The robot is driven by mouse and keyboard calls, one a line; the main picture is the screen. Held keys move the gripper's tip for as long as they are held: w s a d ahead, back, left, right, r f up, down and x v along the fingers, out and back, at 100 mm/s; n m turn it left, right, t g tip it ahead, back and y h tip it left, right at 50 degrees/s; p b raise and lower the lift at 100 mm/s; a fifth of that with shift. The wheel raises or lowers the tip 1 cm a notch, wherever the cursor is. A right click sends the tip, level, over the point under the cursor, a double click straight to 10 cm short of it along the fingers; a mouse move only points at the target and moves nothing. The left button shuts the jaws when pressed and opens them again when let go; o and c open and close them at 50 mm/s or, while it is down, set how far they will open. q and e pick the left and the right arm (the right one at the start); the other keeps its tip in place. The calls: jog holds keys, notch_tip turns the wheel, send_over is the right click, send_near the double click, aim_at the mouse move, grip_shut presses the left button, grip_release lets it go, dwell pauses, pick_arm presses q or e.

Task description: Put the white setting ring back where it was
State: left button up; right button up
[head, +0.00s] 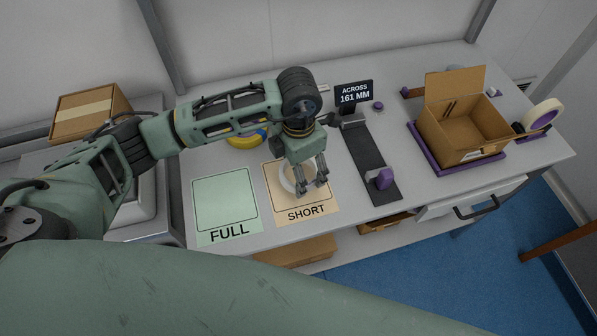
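The white setting ring (285,181) is at the tan SHORT mat (306,211), partly hidden behind my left gripper. My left gripper (312,187) points down over the mat at the ring's right part. Its fingers are apart, but I cannot tell whether the ring's wall is between them or whether the ring touches the mat. My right gripper is not in view.
A green FULL mat (225,204) lies to the left. A yellow and blue round item (246,140) is behind my arm. To the right are a dark strip gauge (371,160) with a purple block, a sign reading 161 MM (354,95), an open carton (463,122) and a tape roll (541,114).

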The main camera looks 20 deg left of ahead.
pick_arm(q)
notch_tip(320, 180, down, 3)
jog(key=shift+f+p, duration=0.2)
jog(key=shift+p, duration=0.25)
jog(key=shift+f, duration=0.25)
jog(key=o, duration=1.2)
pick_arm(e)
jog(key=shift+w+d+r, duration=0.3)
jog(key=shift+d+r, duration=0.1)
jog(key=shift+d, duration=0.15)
pick_arm(q)
jog(key=shift+r, duration=0.5)
notch_tip(320, 180, up, 11)
jog(key=b, duration=0.3)
jog(key=shift+r, duration=0.2)
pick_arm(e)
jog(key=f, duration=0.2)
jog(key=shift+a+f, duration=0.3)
